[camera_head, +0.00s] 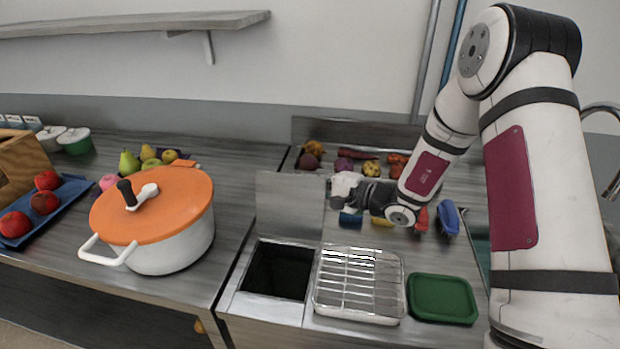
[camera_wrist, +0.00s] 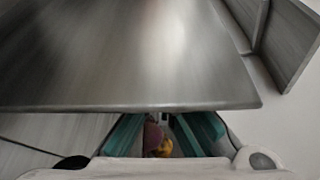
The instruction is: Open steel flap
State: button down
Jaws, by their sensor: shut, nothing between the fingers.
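The steel flap (camera_head: 290,206) stands upright along the back edge of a dark square opening (camera_head: 278,270) in the counter. In the wrist view the flap (camera_wrist: 120,55) is a large grey panel filling the upper left and middle. My gripper (camera_head: 341,193) is just to the right of the flap in the head view, close to its edge; whether they touch I cannot tell.
A wire rack on a tray (camera_head: 360,284) and a green container (camera_head: 442,299) sit right of the opening. A white pot with an orange lid (camera_head: 155,210) stands left. Produce (camera_head: 372,168) lies behind my gripper. A blue thing (camera_head: 449,217) lies to its right.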

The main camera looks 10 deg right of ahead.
aim_at(304, 183)
dwell(0.3)
jog(key=shift+s+a+r+p, duration=0.2)
jog(key=shift+s+r+p, duration=0.25)
jog(key=shift+s, duration=0.25)
jog(key=shift+s+a+r+p, duration=0.15)
jog(key=shift+s+r+p, duration=0.25)
jog(key=shift+s, duration=0.25)
jog(key=shift+f, duration=0.15)
jog(key=w+d+b, duration=0.1)
jog(key=w+b, duration=0.2)
jog(key=w, duration=0.1)
jog(key=f+v, duration=0.1)
jog(key=v, duration=0.9)
jog(key=shift+s, duration=0.2)
